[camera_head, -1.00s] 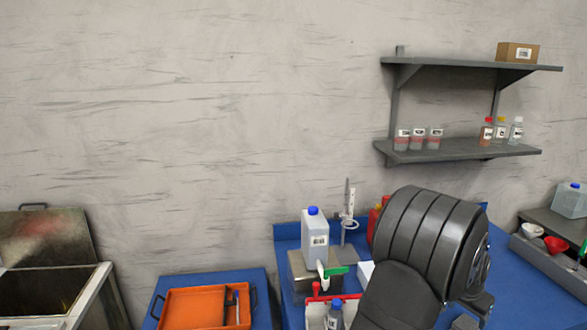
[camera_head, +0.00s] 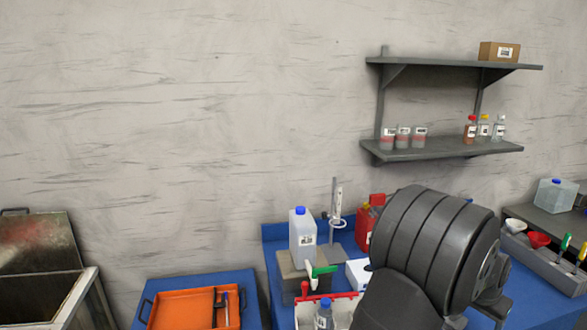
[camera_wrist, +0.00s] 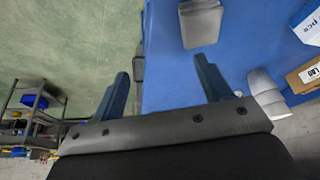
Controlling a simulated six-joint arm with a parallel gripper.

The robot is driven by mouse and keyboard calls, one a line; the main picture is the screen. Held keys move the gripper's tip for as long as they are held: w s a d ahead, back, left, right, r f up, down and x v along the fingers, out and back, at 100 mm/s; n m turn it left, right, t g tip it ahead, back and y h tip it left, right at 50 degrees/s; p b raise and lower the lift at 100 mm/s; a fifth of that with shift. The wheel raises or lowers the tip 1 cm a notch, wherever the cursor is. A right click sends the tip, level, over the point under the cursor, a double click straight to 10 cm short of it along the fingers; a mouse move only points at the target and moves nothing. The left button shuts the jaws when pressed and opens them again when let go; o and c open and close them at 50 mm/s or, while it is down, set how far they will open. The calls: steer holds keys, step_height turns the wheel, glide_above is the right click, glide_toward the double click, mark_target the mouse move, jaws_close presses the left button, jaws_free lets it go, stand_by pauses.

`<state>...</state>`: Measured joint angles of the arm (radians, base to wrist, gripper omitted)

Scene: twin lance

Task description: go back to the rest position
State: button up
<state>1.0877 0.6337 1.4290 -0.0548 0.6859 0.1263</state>
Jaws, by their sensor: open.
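My gripper (camera_wrist: 160,88) shows in the wrist view with its two blue-grey fingers spread wide apart and nothing between them. Part of the blue bench (camera_wrist: 240,45) lies beyond the right finger, and green floor (camera_wrist: 70,45) lies beyond the left one. In the head view my dark arm (camera_head: 425,250) stands in front of the blue bench at lower right. The gripper's fingers are not visible in the head view.
A white jug with a blue cap (camera_head: 303,238) stands on a grey block. A red container (camera_head: 365,228) is behind my arm. An orange tray (camera_head: 180,310) lies at lower left. A wall shelf (camera_head: 440,149) holds several small bottles. A grey pad (camera_wrist: 200,24) lies on the bench.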

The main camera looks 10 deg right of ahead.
steer(key=s+r, duration=0.3)
steer(key=s, duration=0.2)
steer(key=w+a+r+n, duration=0.1)
steer(key=w+a+r, duration=0.3)
steer(key=w, duration=0.5)
steer(key=w+a+r+n+t, duration=0.1)
steer(key=w+a+r, duration=0.35)
steer(key=w, duration=0.35)
steer(key=w+a+r+n, duration=0.2)
steer(key=w+a+r, duration=0.2)
steer(key=w, duration=0.5)
steer(key=w+a+r, duration=0.3)
steer(key=w+a, duration=0.1)
steer(key=a, duration=0.2)
steer(key=w+a+r+n+y, duration=0.1)
steer(key=w+a+r, duration=0.3)
steer(key=w+a, duration=0.1)
steer(key=w+a+r+n+t, duration=0.1)
steer(key=w+a+r, duration=0.3)
steer(key=a, duration=0.4)
steer(key=shift+w, duration=0.3)
steer(key=s+d+f+m, duration=0.1)
steer(key=s+d+f, duration=0.3)
steer(key=d, duration=0.4)
steer(key=s+d+f+m, duration=0.1)
steer(key=s+d+f, duration=0.4)
steer(key=s+d, duration=0.1)
steer(key=shift+s+d+g, duration=0.3)
steer(key=shift+d, duration=0.6)
